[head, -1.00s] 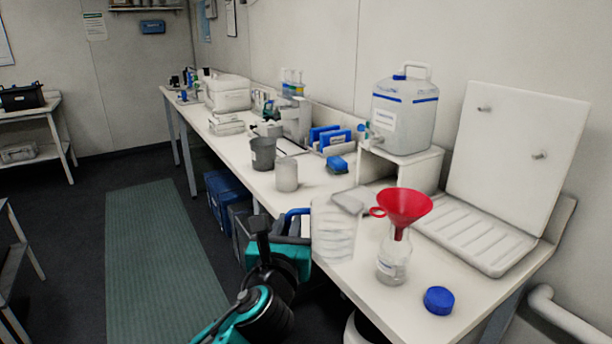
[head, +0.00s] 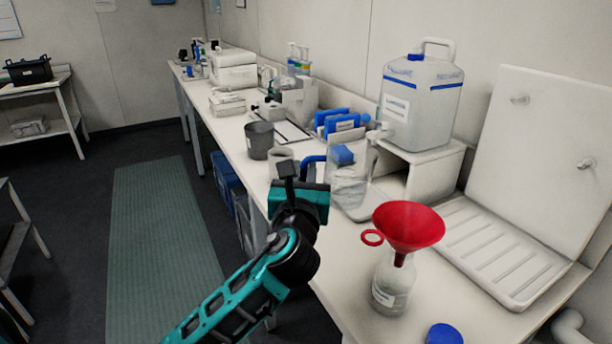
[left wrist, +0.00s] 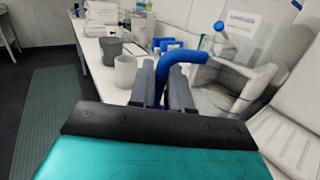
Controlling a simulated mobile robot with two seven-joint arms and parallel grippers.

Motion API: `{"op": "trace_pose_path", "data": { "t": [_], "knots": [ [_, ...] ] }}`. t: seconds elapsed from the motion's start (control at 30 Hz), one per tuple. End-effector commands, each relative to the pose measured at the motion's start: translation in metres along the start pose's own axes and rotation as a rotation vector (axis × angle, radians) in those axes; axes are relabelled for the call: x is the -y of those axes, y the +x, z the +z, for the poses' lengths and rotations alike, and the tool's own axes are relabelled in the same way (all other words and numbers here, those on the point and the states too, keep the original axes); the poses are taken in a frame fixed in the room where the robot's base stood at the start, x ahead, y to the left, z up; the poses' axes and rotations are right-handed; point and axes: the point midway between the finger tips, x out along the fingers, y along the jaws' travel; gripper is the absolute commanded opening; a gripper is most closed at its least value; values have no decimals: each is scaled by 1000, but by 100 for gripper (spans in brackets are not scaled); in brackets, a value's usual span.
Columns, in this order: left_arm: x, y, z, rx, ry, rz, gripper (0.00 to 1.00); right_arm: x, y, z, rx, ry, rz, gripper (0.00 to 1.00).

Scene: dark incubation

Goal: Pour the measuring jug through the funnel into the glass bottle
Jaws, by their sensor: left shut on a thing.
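The clear measuring jug (head: 348,188) is in the head view, left of and behind the funnel, at about its height. My left gripper (head: 311,178) is shut on the jug's blue handle, which also shows between the fingers (left wrist: 166,85) in the left wrist view. The jug looks raised off the bench; its exact tilt and liquid level are hard to tell. The red funnel (head: 410,226) sits in the neck of the glass bottle (head: 391,287), which stands upright on the bench. The jug and funnel look apart. My right gripper is out of view.
A blue cap (head: 444,335) lies in front of the bottle. A white drying rack (head: 490,250) is at right. A water container (head: 421,100) stands on a riser behind. A grey beaker (head: 260,140) and a white cup (head: 281,163) stand left on the bench (head: 340,290).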

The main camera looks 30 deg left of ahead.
Motion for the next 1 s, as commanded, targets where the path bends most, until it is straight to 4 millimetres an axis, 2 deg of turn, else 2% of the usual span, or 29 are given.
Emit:
{"op": "trace_pose_path", "data": {
  "t": [0.8, 1.0],
  "knots": [
    [3, -5, 58, 389, 248, -2, 0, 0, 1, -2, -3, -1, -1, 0],
    [11, -17, 62, 444, 282, -1, 0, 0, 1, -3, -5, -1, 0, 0]
  ]
}}
